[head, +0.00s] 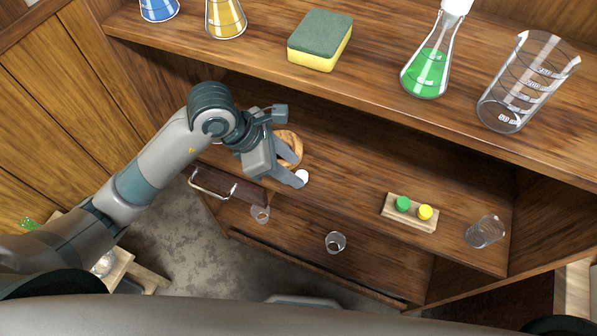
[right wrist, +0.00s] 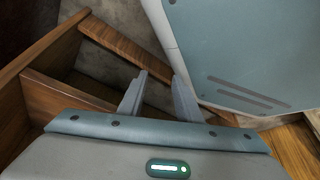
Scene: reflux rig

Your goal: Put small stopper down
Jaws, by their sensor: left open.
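A small white round piece (head: 302,176), perhaps the small stopper, is on the wooden shelf at the tip of my left gripper (head: 297,168). That gripper is open, pointing right and down; whether a finger touches the white piece I cannot tell. A round wooden piece (head: 291,137) lies partly hidden behind its fingers. A green stopper (head: 402,203) and a yellow stopper (head: 425,212) sit in a small wooden rack (head: 409,224) to the right. In the right wrist view, my right gripper (right wrist: 159,85) is open with nothing between its fingers.
The upper shelf holds a sponge (head: 320,40), a flask of green liquid (head: 427,70), a large beaker (head: 522,85) and flasks of yellow (head: 226,18) and blue (head: 159,8) liquid. Small glasses stand at the shelf's right (head: 485,232) and lower down (head: 335,242). Shelf between gripper and rack is clear.

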